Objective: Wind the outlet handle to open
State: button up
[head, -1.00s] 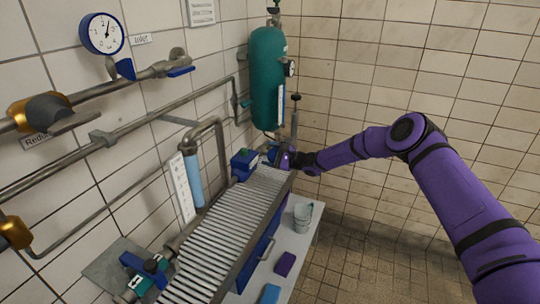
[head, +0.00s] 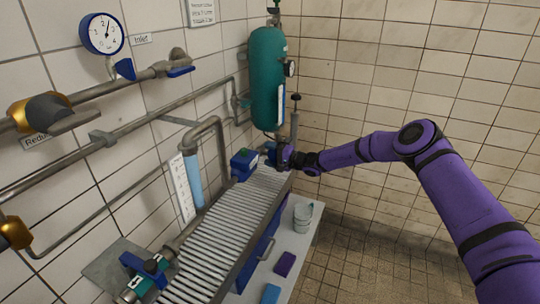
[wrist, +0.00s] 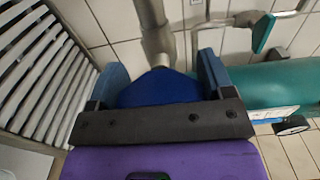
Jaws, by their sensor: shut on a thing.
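My gripper (head: 284,156) is at the far end of the slatted grating, below the green tank. In the wrist view my gripper (wrist: 160,74) has its two blue fingers on either side of a dark blue handle (wrist: 154,91), and it is shut on it. I take this to be the outlet handle; no label shows on it. A grey pipe (wrist: 158,40) rises just beyond it. In the head view the handle is mostly hidden by my gripper, and its angle is hard to tell.
The green tank (head: 267,80) stands close above my gripper. The slatted grating (head: 222,235) runs toward me, with a blue box (head: 243,163) near its far end. A bucket (head: 303,216) stands on the ledge to the right. The tiled floor at right is clear.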

jog(key=shift+f+n, duration=0.1)
jog(key=shift+n, duration=0.2)
jog(key=o, duration=0.9)
jog(key=shift+d, duration=0.15)
jog(key=v, duration=1)
jog(key=shift+s+d, duration=0.2)
jog(key=shift+d, duration=0.05)
